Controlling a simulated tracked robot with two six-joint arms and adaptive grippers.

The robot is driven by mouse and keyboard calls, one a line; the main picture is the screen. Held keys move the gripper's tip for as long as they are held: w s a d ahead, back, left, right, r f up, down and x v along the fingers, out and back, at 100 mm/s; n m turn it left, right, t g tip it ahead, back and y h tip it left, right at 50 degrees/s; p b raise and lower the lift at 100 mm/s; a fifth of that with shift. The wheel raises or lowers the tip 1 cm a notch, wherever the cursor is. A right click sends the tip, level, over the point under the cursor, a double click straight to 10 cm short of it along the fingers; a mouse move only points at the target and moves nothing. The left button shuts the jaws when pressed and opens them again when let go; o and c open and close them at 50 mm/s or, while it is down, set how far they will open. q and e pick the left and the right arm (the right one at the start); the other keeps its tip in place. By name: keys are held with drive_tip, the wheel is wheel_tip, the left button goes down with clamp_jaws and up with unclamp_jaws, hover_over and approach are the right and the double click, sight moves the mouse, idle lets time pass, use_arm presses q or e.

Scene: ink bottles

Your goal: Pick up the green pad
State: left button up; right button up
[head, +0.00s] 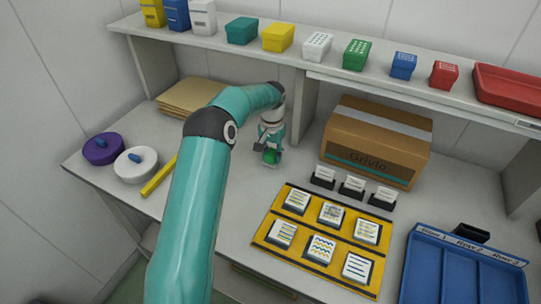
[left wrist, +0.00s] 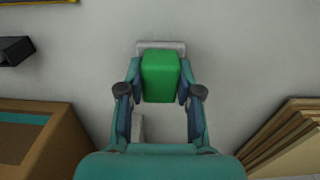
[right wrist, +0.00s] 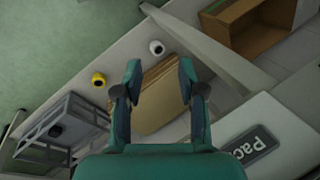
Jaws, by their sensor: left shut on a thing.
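The green pad (left wrist: 160,77) is a rounded green block between the two fingers of my left gripper (left wrist: 160,92) in the left wrist view. The fingers press on its two sides. In the head view the left gripper (head: 268,150) is over the table left of the cardboard box, with the green pad (head: 271,157) at its tip. A pale grey flat piece (left wrist: 161,46) shows just behind the pad; I cannot tell whether they are joined. My right gripper (right wrist: 158,82) is open and empty in the right wrist view, and is not in the head view.
A cardboard box (head: 376,140) stands right of the left gripper. A yellow board (head: 284,257) with several cards lies in front, and a blue tray (head: 413,265) sits at right. Brown folders (head: 192,95) lie at back left. A shelf (head: 290,64) with small boxes runs above.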

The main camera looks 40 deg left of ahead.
sight(272, 152)
use_arm(q)
drive_tip(key=shift+r, duration=0.15)
drive_tip(key=shift+r+b, duration=0.3)
drive_tip(key=shift+r, duration=1.2)
drive_tip(key=s+d+b, duration=0.1)
drive_tip(key=s+b, duration=0.1)
drive_tip(key=s, duration=0.3)
drive_tip(key=s+d+b, duration=0.2)
drive_tip(key=s, duration=0.4)
drive_tip(key=s+d+b, duration=0.2)
drive_tip(key=s, duration=0.3)
drive_tip(key=shift+s+d+b, duration=0.1)
drive_tip(key=shift+s+b, duration=0.1)
drive_tip(key=shift+b, duration=0.2)
drive_tip(key=shift+s+d, duration=0.1)
drive_tip(key=shift+s, duration=0.35)
drive_tip(key=o, duration=0.4)
drive_tip(key=c, duration=0.3)
